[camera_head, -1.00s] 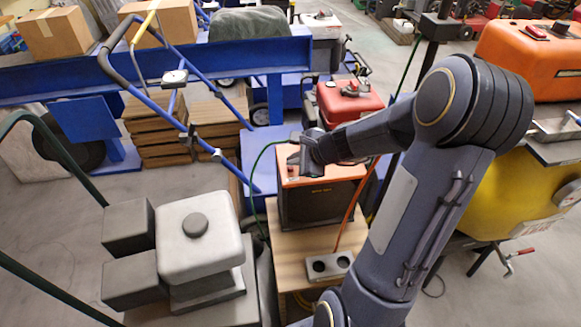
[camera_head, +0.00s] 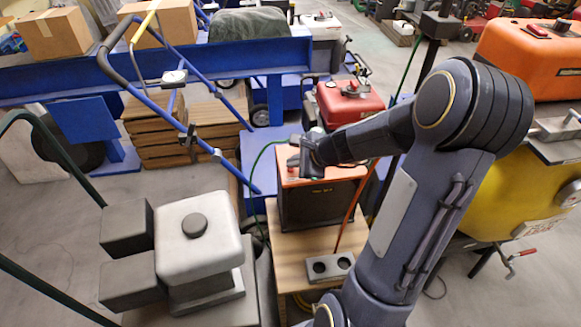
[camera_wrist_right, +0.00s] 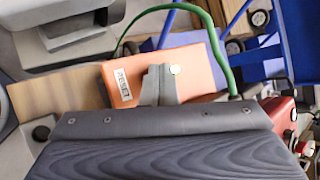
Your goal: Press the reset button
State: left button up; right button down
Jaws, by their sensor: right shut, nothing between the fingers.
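An orange-topped box with dark sides (camera_head: 318,203) stands on a small wooden table. A small red spot, perhaps the button, shows beside my fingers on its top in the head view. In the right wrist view the orange top (camera_wrist_right: 200,65) carries a white label (camera_wrist_right: 123,84) that seems to read RESET. My right gripper (camera_head: 293,164) is shut and empty, over the left part of the box top. Its fingers (camera_wrist_right: 158,75) are beside the label in the wrist view and hide part of the top. I cannot tell whether they touch it. My left gripper is not in view.
The wooden table (camera_head: 290,252) also bears a grey socket block (camera_head: 329,267). A green cable and an orange cable run by the box. A grey machine (camera_head: 197,240) stands at left, a red machine (camera_head: 347,103) behind, and a blue-handled cart (camera_head: 178,75) at back left.

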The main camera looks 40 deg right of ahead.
jog(key=shift+r, duration=0.1)
jog(key=shift+r+p, duration=0.75)
jog(key=shift+p, duration=0.05)
notch_tip(320, 180, up, 5)
jog(key=p, duration=0.4)
jog(key=shift+p, duration=0.3)
dwell(0.3)
